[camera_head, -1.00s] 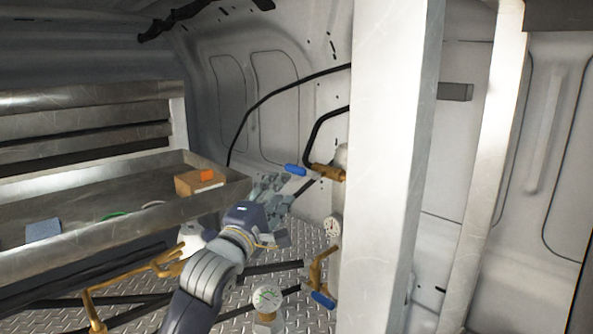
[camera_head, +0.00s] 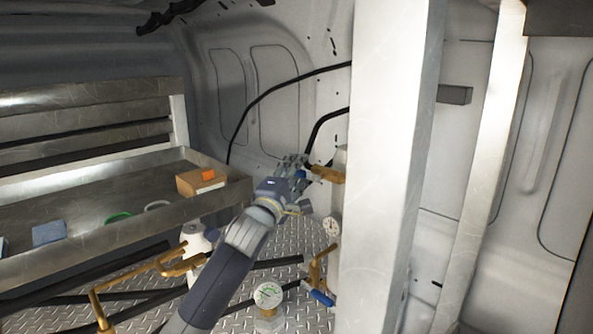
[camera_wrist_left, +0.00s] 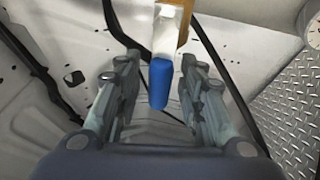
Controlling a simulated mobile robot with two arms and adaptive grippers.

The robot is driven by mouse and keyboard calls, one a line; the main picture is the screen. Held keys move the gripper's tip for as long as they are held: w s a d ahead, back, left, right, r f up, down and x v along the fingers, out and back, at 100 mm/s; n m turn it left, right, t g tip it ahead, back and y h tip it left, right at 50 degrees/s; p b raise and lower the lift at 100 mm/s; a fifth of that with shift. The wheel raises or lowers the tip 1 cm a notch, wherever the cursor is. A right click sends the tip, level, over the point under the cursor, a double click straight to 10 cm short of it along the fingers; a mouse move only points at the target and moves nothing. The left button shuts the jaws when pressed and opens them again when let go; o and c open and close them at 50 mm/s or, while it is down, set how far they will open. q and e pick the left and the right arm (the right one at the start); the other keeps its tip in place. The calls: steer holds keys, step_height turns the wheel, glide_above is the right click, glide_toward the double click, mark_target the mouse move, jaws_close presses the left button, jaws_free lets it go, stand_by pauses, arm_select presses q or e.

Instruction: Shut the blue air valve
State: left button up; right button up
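The upper air valve has a brass body (camera_head: 327,174) and a blue handle, which shows best in the left wrist view (camera_wrist_left: 160,84). My left gripper (camera_head: 296,162) is at this valve in the head view and hides most of the handle. In the left wrist view the left gripper (camera_wrist_left: 155,88) is open, with a finger on each side of the blue handle and gaps visible between. A second blue handle (camera_head: 322,298) sits on the lower brass valve (camera_head: 316,268) near the floor. My right gripper is not in view.
A white upright post (camera_head: 385,170) stands just right of the valves. A metal shelf tray (camera_head: 110,238) at left holds a cardboard box (camera_head: 198,182) and a blue item (camera_head: 48,232). Gauges (camera_head: 268,295) and black hoses are near the floor.

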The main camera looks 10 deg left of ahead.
arm_select(q)
jaws_close()
